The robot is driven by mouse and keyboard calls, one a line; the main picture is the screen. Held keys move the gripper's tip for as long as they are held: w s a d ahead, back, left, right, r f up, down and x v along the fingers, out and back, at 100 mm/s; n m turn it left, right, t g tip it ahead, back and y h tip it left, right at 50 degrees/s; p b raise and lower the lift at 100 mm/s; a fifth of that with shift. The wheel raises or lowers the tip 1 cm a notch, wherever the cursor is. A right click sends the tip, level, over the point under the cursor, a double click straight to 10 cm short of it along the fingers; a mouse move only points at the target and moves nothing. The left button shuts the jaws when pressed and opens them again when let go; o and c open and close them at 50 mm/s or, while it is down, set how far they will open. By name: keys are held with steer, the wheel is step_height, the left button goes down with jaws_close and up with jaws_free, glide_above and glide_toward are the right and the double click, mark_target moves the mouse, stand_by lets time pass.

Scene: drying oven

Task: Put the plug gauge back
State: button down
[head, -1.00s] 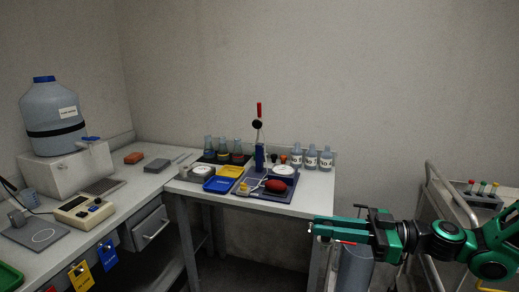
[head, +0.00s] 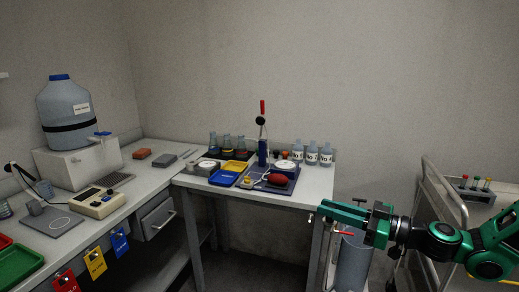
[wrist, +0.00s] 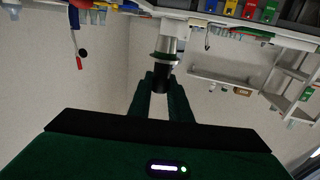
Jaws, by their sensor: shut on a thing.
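In the wrist view the fingers of my gripper (wrist: 162,84) are closed around a dark cylindrical thing, which I take to be the plug gauge (wrist: 161,73). A silvery cylinder and a green ring show just beyond its black part; I cannot tell whether they belong to it. In the head view my gripper (head: 324,211) is at the lower right, held out to the left, in front of the bench's right end. I cannot make out a place for the gauge.
A grey cylinder (head: 351,265) stands below my gripper. A trolley (head: 447,190) is at right. Colored tags hang on the left bench.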

steer(key=w+d+f+m+t+h, duration=0.7)
steer(key=w+d+f+m+h, duration=0.1)
steer(key=w+d+f+h, duration=0.2)
steer(key=shift+w+d+t, duration=0.3)
steer(key=shift+w+d, duration=0.15)
steer(key=shift+w, duration=0.6)
